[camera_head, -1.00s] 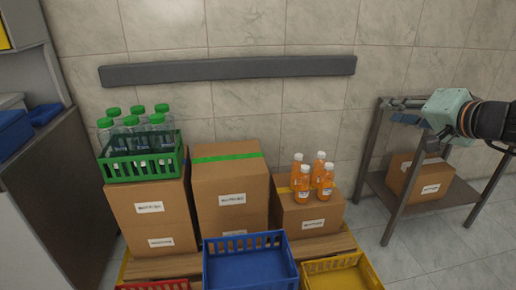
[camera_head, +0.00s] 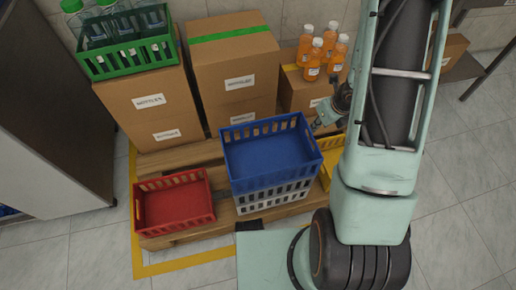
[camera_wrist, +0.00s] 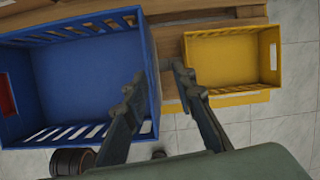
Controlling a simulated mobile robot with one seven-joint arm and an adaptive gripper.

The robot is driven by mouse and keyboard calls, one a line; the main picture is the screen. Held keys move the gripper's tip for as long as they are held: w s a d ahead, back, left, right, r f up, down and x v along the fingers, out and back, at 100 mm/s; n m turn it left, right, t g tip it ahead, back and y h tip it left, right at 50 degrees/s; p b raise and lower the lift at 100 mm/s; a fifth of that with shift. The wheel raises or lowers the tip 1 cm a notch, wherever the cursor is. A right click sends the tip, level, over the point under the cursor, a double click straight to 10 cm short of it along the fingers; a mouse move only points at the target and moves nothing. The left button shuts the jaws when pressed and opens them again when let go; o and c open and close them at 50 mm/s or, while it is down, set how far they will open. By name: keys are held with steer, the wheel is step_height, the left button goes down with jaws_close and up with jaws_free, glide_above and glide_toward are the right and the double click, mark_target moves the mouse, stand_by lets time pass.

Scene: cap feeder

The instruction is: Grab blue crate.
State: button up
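The empty blue crate (camera_head: 270,155) sits upright on top of a white crate (camera_head: 272,197) at the front of the pallet. In the wrist view the blue crate (camera_wrist: 85,75) fills the left side. My gripper (camera_head: 318,122) is at the crate's right side in the head view, partly hidden by my arm. In the wrist view my gripper (camera_wrist: 159,76) is open, its fingers apart. One finger overlaps the crate's inside and the other the gap beside it, with the right wall between them. Contact cannot be told.
A red crate (camera_head: 173,203) stands left, and a yellow crate (camera_wrist: 232,60) close on the right. Behind are cardboard boxes (camera_head: 237,75), a green crate of bottles (camera_head: 128,58) and orange bottles (camera_head: 313,60). The floor in front left is clear.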

mark_target(312, 138)
steer(key=shift+s+a+f+m+g, duration=0.15)
steer(key=shift+s+a+f+m, duration=0.25)
steer(key=shift+f, duration=0.25)
steer(key=shift+s+a+f+m+g, duration=0.15)
steer(key=shift+s+a+f+m, duration=0.15)
steer(key=shift+f, duration=0.3)
steer(key=b+x, duration=0.2)
steer(key=x, duration=0.3)
steer(key=shift+s+b, duration=0.15)
steer(key=shift+b, duration=0.25)
steer(key=x, duration=0.2)
steer(key=b+x, duration=0.2)
steer(key=x, duration=0.1)
steer(key=shift+w+a+f, duration=0.15)
steer(key=shift+w+f, duration=0.1)
steer(key=shift+w, duration=0.1)
steer(key=shift+c, duration=0.6)
jaws_close()
steer(key=shift+r, duration=0.1)
